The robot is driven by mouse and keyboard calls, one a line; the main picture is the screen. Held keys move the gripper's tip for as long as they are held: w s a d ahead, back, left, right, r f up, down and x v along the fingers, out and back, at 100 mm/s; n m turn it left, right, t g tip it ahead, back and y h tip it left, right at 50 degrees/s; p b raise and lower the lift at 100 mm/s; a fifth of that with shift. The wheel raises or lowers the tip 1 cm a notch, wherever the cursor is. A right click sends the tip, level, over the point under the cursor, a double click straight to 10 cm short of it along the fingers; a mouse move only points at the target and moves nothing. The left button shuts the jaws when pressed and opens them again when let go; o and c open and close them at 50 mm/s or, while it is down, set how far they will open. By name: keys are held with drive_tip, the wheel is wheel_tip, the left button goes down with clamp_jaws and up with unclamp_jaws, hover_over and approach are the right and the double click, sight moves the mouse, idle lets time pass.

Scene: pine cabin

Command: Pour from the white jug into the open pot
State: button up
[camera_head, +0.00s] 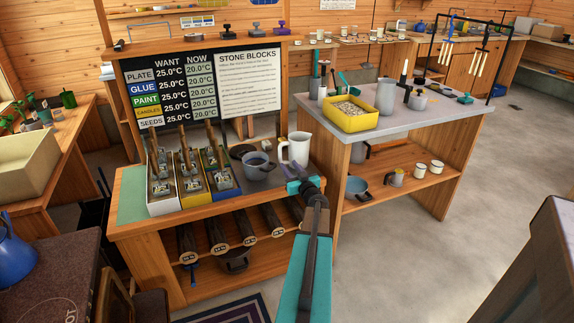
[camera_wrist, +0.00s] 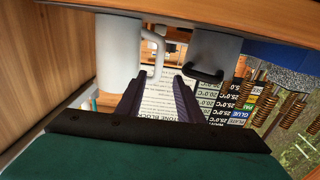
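The white jug (camera_head: 297,149) stands upright on the wooden bench, its handle on its left side. The open grey pot (camera_head: 258,168) stands just left of the jug, with a bluish inside. My gripper (camera_head: 301,181) is in front of the jug, low and close to it. In the wrist view, which is upside down, the jug (camera_wrist: 118,52) is at left with its handle ahead of the gap between my fingers (camera_wrist: 157,85). The pot (camera_wrist: 211,48) with a dark handle is at right. My fingers are apart with nothing visible between them; contact with the handle cannot be told.
Block boxes (camera_head: 190,180) stand left of the pot, with the temperature board (camera_head: 205,88) behind. A dark round lid or plate (camera_head: 241,151) lies behind the pot. A grey-topped table (camera_head: 400,122) with a yellow bin (camera_head: 348,115) is to the right. Open floor lies at right.

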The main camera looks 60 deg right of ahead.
drive_tip(key=shift+v, duration=0.9)
